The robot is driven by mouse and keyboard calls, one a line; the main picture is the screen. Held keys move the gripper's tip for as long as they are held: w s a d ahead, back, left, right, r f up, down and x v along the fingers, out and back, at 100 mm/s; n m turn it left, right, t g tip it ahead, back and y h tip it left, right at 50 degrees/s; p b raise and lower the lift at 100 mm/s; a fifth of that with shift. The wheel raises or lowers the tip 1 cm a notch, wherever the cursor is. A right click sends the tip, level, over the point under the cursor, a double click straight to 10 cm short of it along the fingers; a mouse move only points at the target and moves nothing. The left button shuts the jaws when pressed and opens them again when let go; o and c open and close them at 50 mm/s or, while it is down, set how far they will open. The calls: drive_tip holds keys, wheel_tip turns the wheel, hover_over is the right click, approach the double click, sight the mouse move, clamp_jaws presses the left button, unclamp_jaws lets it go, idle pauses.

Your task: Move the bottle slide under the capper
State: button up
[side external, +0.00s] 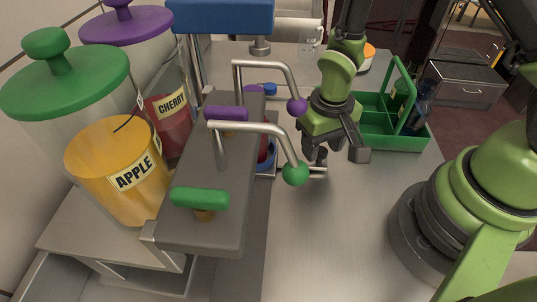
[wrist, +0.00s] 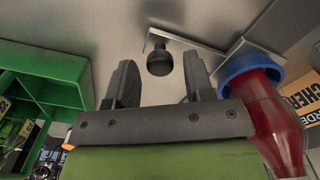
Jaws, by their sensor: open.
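My gripper (side external: 338,150) is open, low over the counter beside the slide; its two fingers also show in the wrist view (wrist: 159,72). The slide's dark knob (wrist: 160,62) appears between the fingertips with a gap on both sides; I cannot tell the depth. The knob joins a flat metal slide plate (wrist: 198,47). In the wrist view a bottle of red liquid (wrist: 275,118) in a blue ring (wrist: 250,68) stands at the plate's right end. In the side view the bottle is mostly hidden by the dispenser. The blue capper (side external: 222,16) stands at the back, with a metal cylinder below.
The grey dispenser (side external: 205,185) has curved spouts with a purple ball (side external: 297,105) and a green ball (side external: 295,173), close to my gripper. Behind it stand the apple jar (side external: 120,165) and cherry jar (side external: 172,115). A green caddy (side external: 400,140) stands to the right. The front counter is clear.

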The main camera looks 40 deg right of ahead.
drive_tip(key=c, duration=0.7)
drive_tip(key=shift+w+d, duration=3.75)
drive_tip(key=o, duration=0.9)
drive_tip(key=shift+r, duration=0.1)
wheel_tip(320, 180, up, 10)
drive_tip(key=shift+f, duration=0.1)
